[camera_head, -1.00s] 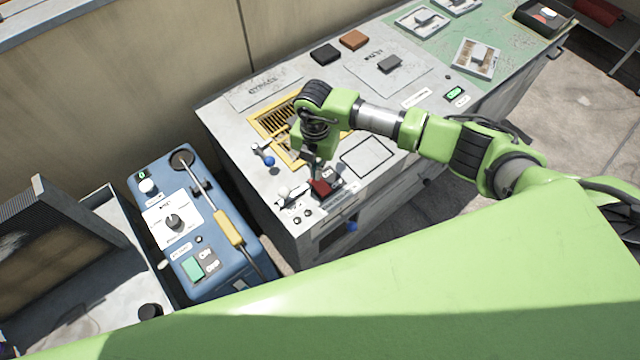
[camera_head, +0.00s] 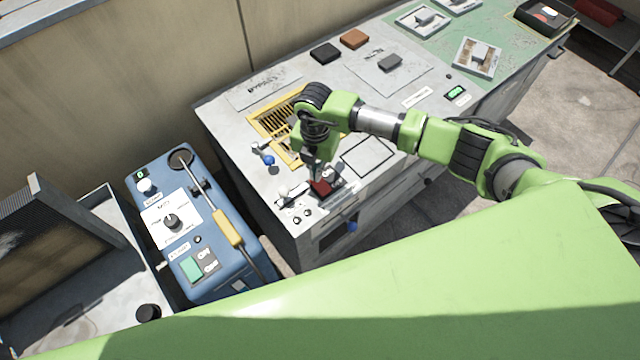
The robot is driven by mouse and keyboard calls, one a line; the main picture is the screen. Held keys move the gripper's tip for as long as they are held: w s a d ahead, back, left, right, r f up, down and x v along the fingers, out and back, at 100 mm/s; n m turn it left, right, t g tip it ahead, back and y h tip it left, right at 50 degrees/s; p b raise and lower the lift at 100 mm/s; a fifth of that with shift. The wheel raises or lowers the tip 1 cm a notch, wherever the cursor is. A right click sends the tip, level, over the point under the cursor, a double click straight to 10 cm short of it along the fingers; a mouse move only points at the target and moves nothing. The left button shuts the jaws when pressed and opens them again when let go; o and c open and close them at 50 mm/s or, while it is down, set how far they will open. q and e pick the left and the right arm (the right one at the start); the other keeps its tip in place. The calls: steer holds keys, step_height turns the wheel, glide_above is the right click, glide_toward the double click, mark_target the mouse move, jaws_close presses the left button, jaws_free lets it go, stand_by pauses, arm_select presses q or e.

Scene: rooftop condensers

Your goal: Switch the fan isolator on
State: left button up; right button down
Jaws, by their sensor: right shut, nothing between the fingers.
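A small red switch piece (camera_head: 320,188) sits on a dark base near the front edge of the grey cabinet top. I cannot read a label naming it as the fan isolator. My right gripper (camera_head: 318,177) points down directly over this red piece, shut and empty. Its fingertips are at or very close to the piece; I cannot tell whether they touch. The gripper hides part of the piece and its base, so its on or off position is unclear. My left gripper is not in view.
White-knobbed (camera_head: 284,191) and blue-knobbed (camera_head: 268,160) levers stand close left of the gripper. A yellow grille (camera_head: 270,122) lies behind. Black (camera_head: 325,53) and brown (camera_head: 354,39) blocks lie at the back.

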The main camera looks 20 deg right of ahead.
steer(key=shift+f+b, duration=0.35)
steer(key=shift+f, duration=0.2)
steer(key=shift+r, duration=0.1)
steer(key=shift+r+p, duration=2.8)
steer(key=shift+r, duration=0.75)
steer(key=shift+f, duration=0.1)
